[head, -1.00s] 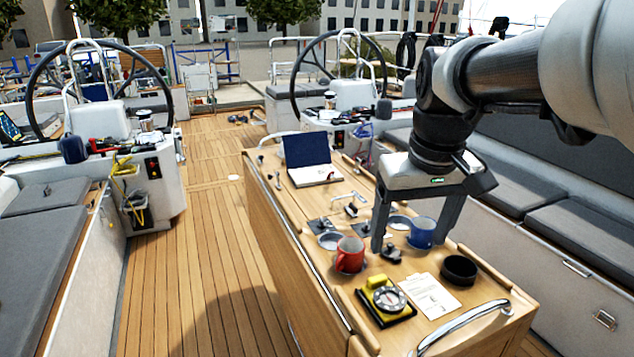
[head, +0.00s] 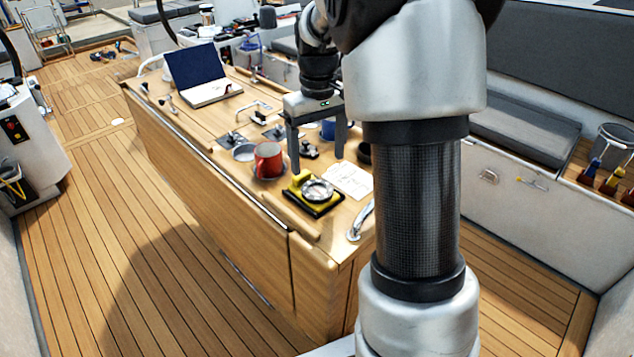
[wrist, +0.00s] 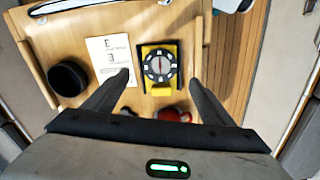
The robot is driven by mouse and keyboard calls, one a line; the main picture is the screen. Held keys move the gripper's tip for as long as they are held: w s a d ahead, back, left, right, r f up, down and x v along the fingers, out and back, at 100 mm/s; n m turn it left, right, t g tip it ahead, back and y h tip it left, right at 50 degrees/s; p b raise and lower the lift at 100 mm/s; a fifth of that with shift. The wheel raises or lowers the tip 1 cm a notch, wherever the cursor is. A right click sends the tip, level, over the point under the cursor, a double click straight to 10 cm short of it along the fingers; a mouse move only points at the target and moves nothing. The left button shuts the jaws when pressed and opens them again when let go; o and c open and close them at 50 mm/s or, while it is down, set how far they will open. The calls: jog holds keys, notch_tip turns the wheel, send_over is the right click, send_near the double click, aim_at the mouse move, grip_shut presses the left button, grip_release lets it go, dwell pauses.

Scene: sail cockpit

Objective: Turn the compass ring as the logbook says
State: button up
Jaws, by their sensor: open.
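My gripper (head: 317,163) is open and empty, above the table just behind the compass, not touching the ring.
A red mug (head: 268,160) stands left of my gripper, close to it. A blue mug (head: 328,130) and a black round pot (wrist: 68,78) are nearby. An open laptop-like book (head: 205,80) lies at the far end. A metal handrail (head: 361,220) edges the table's front.

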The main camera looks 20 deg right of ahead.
aim_at(318, 189)
notch_tip(318, 189, down, 8)
jog(key=shift+f, duration=0.1)
jog(key=shift+c, duration=0.3)
jog(key=c, duration=1)
